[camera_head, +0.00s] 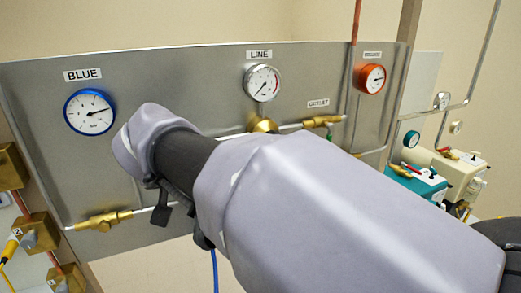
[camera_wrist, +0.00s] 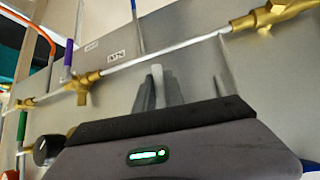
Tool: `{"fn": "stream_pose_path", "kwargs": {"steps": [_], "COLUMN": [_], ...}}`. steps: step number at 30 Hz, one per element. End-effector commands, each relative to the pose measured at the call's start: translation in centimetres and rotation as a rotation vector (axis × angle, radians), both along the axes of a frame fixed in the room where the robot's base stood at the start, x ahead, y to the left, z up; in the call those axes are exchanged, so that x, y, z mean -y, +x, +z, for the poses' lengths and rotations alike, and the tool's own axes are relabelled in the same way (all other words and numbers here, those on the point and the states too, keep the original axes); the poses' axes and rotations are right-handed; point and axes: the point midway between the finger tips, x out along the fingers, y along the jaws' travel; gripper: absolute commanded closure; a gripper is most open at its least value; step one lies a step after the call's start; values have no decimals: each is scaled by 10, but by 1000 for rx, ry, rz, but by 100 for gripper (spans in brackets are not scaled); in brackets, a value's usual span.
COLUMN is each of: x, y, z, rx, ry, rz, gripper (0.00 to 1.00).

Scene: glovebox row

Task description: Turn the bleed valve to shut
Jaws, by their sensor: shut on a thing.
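My gripper (camera_wrist: 158,88) shows in the wrist view with its dark grey fingers shut on a pale upright piece (camera_wrist: 157,75), which looks like the handle of the bleed valve. The fingers are in front of the grey panel, just below a silver pipe. The valve's body is hidden behind the fingers and the dark gripper edge, and I can read no label for it. In the head view my arm covers the fingers and what they hold.
The panel (camera_head: 190,80) carries a blue gauge (camera_head: 90,111), a LINE gauge (camera_head: 262,82) and an orange gauge (camera_head: 369,78). Brass fittings (camera_head: 103,221) sit on its pipes. A purple handle (camera_wrist: 68,54) and a black knob (camera_wrist: 48,149) are left of the fingers in the wrist view.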

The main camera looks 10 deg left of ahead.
Motion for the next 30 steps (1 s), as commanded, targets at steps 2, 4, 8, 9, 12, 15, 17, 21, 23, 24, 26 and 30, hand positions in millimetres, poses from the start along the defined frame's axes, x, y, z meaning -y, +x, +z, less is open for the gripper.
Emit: {"fn": "stream_pose_path", "kwargs": {"steps": [2, 4, 8, 9, 12, 15, 17, 21, 23, 24, 26, 30], "x": [0, -1, -1, -1, -1, -1, -1, -1, -1, -1, -1, 0], "y": [0, 0, -1, -1, -1, -1, -1, -1, -1, -1, -1, 0], "z": [1, 1, 0, 0, 0, 0, 0, 0, 0, 0, 0, 4], "rx": [-4, -8, -12, -12, -12, -12, -11, -11, -11, -11, -11, -11], "ry": [9, 15, 20, 20, 20, 20, 19, 19, 19, 19, 17, 18], "rz": [0, 1, 0, 0, 0, 0, -1, 0, 0, 0, 0, -1], "gripper": [100, 100, 100, 100, 100, 100, 82, 65, 65, 65, 65, 65]}}
